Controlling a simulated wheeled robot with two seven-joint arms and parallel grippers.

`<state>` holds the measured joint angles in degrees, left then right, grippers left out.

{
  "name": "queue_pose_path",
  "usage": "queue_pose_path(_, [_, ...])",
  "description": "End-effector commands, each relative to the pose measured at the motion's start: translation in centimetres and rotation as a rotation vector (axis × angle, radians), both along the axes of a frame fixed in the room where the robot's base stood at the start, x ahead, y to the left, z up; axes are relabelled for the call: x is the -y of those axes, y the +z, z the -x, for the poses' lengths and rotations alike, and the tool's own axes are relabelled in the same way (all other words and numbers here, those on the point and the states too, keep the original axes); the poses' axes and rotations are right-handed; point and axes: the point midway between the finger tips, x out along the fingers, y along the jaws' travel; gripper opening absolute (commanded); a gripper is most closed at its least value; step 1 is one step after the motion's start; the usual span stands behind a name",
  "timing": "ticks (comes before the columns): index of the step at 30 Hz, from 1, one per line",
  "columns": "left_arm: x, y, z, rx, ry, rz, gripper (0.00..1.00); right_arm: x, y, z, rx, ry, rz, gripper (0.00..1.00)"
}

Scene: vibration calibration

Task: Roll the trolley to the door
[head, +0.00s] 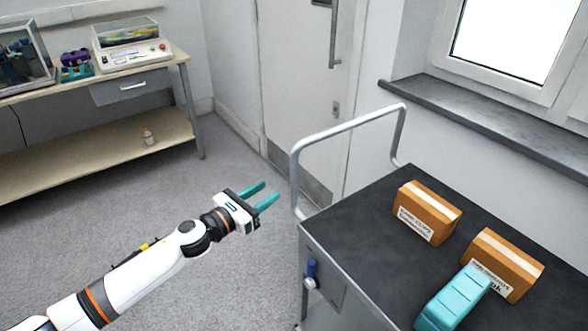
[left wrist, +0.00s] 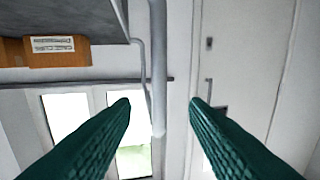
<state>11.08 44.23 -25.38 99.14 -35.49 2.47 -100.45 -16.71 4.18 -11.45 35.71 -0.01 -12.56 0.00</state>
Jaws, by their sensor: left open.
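The trolley (head: 352,226) stands at the right of the head view, with a dark top and a grey metal push handle (head: 345,127) at its far left end. The door (head: 300,95) is pale, behind the trolley, and looks closed. My left gripper (head: 267,192) is open and empty, just left of the handle's near upright and apart from it. In the left wrist view the handle's upright bar (left wrist: 158,70) shows between the two teal fingers, beyond their tips. My right gripper is not in view.
Two cardboard boxes (head: 427,212) (head: 505,262) and a teal object (head: 453,298) lie on the trolley. A window sill (head: 480,115) runs along the right wall. The grey floor at left is clear.

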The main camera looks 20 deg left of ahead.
Motion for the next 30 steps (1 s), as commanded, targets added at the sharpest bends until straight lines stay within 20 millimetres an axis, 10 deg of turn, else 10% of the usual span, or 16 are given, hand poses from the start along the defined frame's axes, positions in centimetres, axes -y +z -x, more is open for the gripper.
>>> queue_pose_path(15, [4.2,0.1,-8.5,-0.002,0.004,0.007,0.41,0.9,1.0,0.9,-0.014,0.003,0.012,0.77])
queue_pose_path(30, [4.8,0.0,-9.7,-0.004,0.003,0.006,0.38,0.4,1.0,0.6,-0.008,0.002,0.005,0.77])
